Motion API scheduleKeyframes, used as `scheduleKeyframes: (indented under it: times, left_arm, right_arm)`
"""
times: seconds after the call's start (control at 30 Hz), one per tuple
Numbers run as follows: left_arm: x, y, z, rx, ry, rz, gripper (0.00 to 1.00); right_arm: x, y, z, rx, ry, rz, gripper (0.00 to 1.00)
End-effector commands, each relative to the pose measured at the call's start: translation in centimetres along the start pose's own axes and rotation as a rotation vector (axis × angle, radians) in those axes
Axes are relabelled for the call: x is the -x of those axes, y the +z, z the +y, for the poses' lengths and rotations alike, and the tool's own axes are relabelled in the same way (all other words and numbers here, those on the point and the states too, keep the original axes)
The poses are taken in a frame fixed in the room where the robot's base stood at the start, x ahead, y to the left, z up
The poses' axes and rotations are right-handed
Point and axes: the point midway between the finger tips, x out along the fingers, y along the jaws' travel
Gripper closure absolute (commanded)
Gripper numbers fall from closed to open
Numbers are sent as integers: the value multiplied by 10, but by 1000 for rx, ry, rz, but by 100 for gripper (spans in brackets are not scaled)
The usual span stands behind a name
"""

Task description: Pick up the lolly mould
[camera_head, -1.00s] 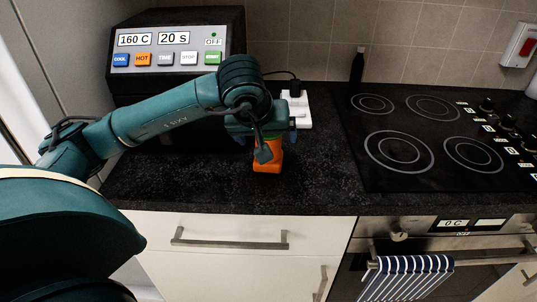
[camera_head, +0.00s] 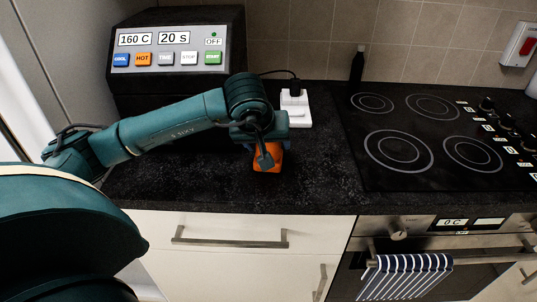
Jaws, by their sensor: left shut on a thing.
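The orange block-like thing (camera_head: 272,161), which looks like the lolly mould, stands on the dark worktop left of the hob. My left gripper (camera_head: 265,155) is right over it, low down, and is shut on it. The wrist and a finger hide the top and part of the front of the mould. I cannot tell whether its base touches the worktop. My right gripper is not in view.
A machine (camera_head: 180,55) with a button panel stands at the back left, behind my arm. A white socket block (camera_head: 296,108) with a plug sits close behind the gripper. A hob (camera_head: 420,140) and a dark bottle (camera_head: 357,66) are right. The worktop front (camera_head: 200,190) is clear.

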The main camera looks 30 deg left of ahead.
Motion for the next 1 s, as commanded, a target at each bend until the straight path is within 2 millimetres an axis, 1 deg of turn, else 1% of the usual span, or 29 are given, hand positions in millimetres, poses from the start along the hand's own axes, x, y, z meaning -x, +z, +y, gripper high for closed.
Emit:
scheduleKeyframes:
  times: [0.03, 0.23, 0.3, 0.47, 0.53, 0.57, 0.6, 0.67, 0.9, 1.0]
  left_arm:
    - [0, 0, 0, 1, 0, 0, 52]
    - [0, 0, 0, 1, 1, -1, 69]
    - [1, -1, 1, 1, 3, 2, 71]
    - [1, 0, 1, 1, 3, 0, 71]
    - [4, -2, 2, 1, 4, 1, 72]
    - [6, -4, 2, 2, 5, 1, 78]
    - [10, -7, 3, 2, 5, 3, 85]
    - [19, -12, 4, 2, 6, 5, 85]
    - [60, -38, 11, 2, 6, 6, 85]
    - [73, -46, 13, 1, 6, 5, 85]
  right_arm:
    - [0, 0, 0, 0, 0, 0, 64]
    - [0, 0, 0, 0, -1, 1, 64]
    - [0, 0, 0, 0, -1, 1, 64]
    - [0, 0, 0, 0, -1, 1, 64]
    - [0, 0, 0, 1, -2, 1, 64]
    - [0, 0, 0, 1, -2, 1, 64]
    - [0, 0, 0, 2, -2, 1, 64]
    - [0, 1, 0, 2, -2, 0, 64]
    - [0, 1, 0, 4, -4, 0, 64]
    - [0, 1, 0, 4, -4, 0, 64]
